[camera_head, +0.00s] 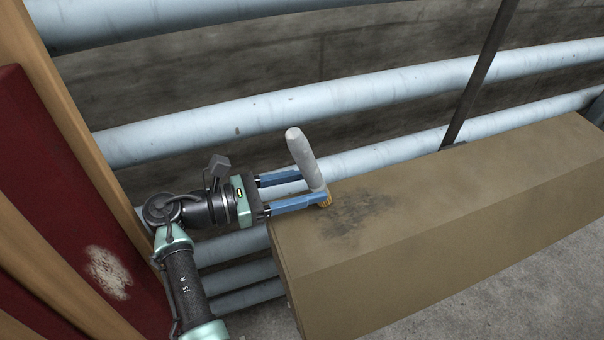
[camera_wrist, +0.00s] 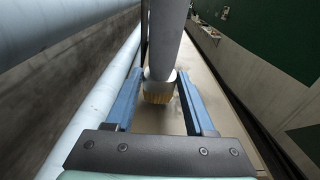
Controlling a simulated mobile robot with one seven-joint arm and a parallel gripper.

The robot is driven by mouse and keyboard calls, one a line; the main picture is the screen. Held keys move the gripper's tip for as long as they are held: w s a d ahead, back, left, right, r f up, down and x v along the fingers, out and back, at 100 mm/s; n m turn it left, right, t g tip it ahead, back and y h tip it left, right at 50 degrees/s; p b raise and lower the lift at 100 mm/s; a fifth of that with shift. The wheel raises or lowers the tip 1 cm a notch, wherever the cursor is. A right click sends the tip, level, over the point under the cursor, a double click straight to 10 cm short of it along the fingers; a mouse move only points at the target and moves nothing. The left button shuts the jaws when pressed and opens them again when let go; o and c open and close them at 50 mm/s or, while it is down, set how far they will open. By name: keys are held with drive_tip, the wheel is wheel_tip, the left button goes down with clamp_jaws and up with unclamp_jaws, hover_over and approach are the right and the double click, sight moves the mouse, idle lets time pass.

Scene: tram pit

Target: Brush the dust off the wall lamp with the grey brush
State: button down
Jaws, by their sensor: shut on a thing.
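The grey brush (camera_head: 304,158) stands nearly upright in my gripper (camera_head: 314,187), its pale handle up and its short yellowish bristles down. The blue fingers are shut on it; it also shows between them in the wrist view (camera_wrist: 165,45). A long tan box-shaped body (camera_head: 450,205), which seems to be the wall lamp, runs from the middle to the right. A dark dust patch (camera_head: 357,213) lies on its top near the left end. The bristles are at that end, just left of the patch; whether they touch the surface I cannot tell.
Pale blue pipes (camera_head: 270,110) run along the grey wall behind. A dark upright bar (camera_head: 482,75) stands behind the tan body. At the left are a red panel (camera_head: 40,190) with a pale smudge and an orange-brown post (camera_head: 65,110). Grey floor (camera_head: 540,300) shows at the lower right.

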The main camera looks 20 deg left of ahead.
drive_tip(key=shift+s+d+f+p, duration=0.15)
drive_tip(key=shift+s+d+p, duration=0.35)
drive_tip(key=shift+s+p, duration=0.45)
drive_tip(key=shift+s+d+p, duration=0.4)
drive_tip(key=shift+d+p, duration=0.05)
drive_tip(key=shift+p, duration=0.75)
drive_tip(key=shift+s+d+r+p, duration=0.2)
drive_tip(key=shift+s+d+p, duration=0.3)
drive_tip(key=shift+p, duration=0.5)
drive_tip(key=shift+s+d+r+p, duration=0.15)
drive_tip(key=shift+s+d+p, duration=0.15)
drive_tip(key=shift+s+p, duration=0.5)
drive_tip(key=shift+s+d+p, duration=0.3)
drive_tip(key=shift+d+p, duration=0.1)
drive_tip(key=shift+p, duration=0.45)
drive_tip(key=shift+s+d+f, duration=0.25)
drive_tip(key=shift+s+d, duration=0.05)
drive_tip(key=shift+s, duration=0.15)
drive_tip(key=shift+s+d+f, duration=0.2)
drive_tip(key=shift+s+d, duration=0.05)
drive_tip(key=shift+s, duration=0.15)
drive_tip(key=shift+s+d+r, duration=0.2)
drive_tip(key=shift+s+d, duration=0.75)
drive_tip(key=shift+s, duration=0.25)
drive_tip(key=shift+w+a, duration=0.1)
drive_tip(key=shift+w, duration=0.05)
